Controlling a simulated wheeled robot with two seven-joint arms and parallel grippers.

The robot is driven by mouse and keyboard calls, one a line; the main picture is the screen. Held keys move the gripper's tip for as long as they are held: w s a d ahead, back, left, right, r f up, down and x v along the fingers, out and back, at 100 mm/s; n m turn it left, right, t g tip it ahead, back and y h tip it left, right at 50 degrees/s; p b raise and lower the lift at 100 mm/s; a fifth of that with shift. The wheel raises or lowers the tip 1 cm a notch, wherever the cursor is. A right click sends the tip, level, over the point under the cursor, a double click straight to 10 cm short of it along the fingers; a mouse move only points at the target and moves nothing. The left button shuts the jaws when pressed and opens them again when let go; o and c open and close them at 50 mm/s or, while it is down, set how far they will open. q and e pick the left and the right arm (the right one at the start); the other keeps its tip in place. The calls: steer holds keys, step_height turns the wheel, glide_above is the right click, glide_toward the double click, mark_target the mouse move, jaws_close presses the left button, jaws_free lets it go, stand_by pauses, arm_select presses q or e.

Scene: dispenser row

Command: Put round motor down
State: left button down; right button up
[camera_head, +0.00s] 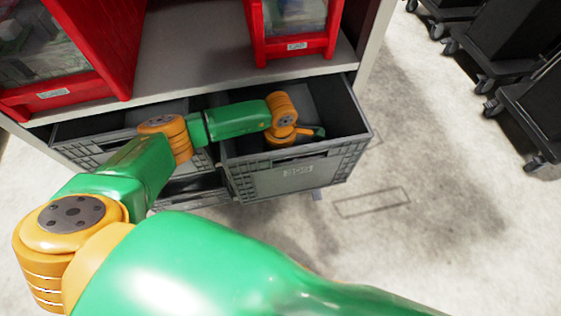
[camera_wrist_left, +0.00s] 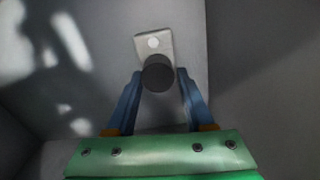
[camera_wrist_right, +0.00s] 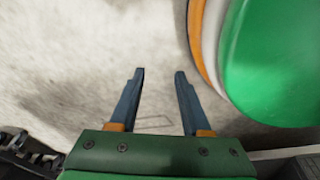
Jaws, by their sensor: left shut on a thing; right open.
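The round motor (camera_wrist_left: 157,78) shows as a dark round body between the fingers of my left gripper (camera_wrist_left: 158,82) in the left wrist view. A light grey plate with a pale disc (camera_wrist_left: 153,42) shows just beyond it; I cannot tell whether it belongs to the motor. The left gripper is shut on the motor, inside the grey crate (camera_head: 297,178) under the shelf. In the head view the motor is not discernible, with the crate and wrist around it. My right gripper (camera_wrist_right: 160,78) is open and empty, above the pale floor.
Another grey crate (camera_head: 85,152) stands to the left, partly behind my left arm. Red dispenser bins (camera_head: 292,46) stand on the grey shelf (camera_head: 190,50) above. Dark wheeled carts (camera_head: 525,95) stand at the upper right. The floor right of the crate is clear.

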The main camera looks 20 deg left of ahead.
arm_select(q)
steer(key=shift+f, duration=0.15)
arm_select(e)
steer(key=shift+w+f, duration=0.1)
steer(key=shift+w, duration=0.05)
arm_select(q)
steer(key=c, duration=0.6)
jaws_free()
steer(key=o, duration=0.3)
arm_select(e)
steer(key=shift+w+a, duration=0.15)
steer(key=shift+w, duration=0.1)
arm_select(q)
steer(key=shift+o, duration=0.2)
steer(key=shift+r, duration=0.35)
step_height(320, 180, up, 12)
steer(key=p, duration=0.3)
steer(key=shift+f, duration=0.2)
arm_select(e)
steer(key=s+a+r, duration=0.1)
steer(key=s+r, duration=0.1)
steer(key=shift+a+r, duration=0.35)
steer(key=shift+a, duration=0.05)
